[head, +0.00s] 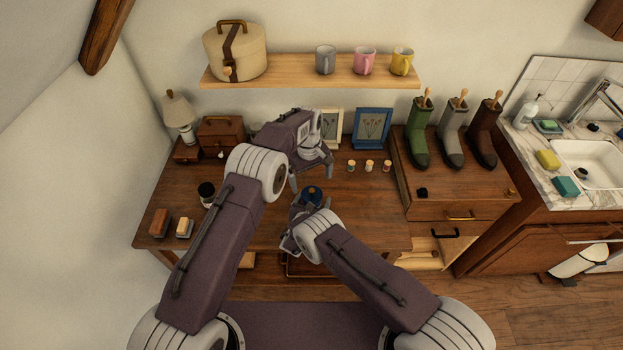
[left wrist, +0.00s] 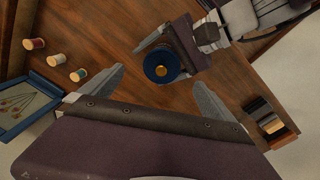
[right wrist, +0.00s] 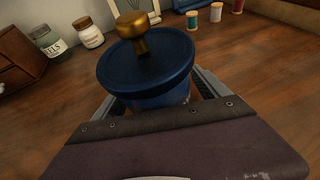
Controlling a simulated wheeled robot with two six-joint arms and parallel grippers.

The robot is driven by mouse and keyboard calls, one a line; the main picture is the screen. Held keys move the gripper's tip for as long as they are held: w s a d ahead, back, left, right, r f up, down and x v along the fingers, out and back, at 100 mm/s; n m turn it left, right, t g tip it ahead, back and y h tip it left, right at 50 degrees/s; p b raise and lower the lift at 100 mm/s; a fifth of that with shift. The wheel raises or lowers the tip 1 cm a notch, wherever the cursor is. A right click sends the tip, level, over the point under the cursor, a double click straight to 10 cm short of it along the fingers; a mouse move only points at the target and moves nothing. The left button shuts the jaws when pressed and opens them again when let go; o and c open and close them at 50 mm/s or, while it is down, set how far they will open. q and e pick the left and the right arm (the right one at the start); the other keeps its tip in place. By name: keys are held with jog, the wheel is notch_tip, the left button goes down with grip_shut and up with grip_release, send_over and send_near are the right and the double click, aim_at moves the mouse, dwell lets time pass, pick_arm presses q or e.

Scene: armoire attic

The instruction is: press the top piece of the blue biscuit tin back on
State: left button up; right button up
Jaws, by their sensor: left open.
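The blue biscuit tin (head: 312,196) stands upright on the wooden table. Its round blue top piece (right wrist: 147,68) with a gold knob rests on the body (right wrist: 160,99); I cannot tell whether it is fully seated. My left gripper (head: 311,179) is open and empty above the tin; in the left wrist view the top piece (left wrist: 156,75) shows beyond and between its fingers. My right gripper (right wrist: 160,100) is low at the tin, with its fingers on either side of the body. A gap shows beside one finger, and the fingertips are hidden by the tin.
Several thread spools (head: 369,166) stand right of the tin, with picture frames (head: 372,128) behind. Boots (head: 452,132) stand on a cabinet to the right. A shelf (head: 310,70) with mugs hangs above.

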jog(key=v, duration=1.2)
jog(key=shift+s+f, duration=0.1)
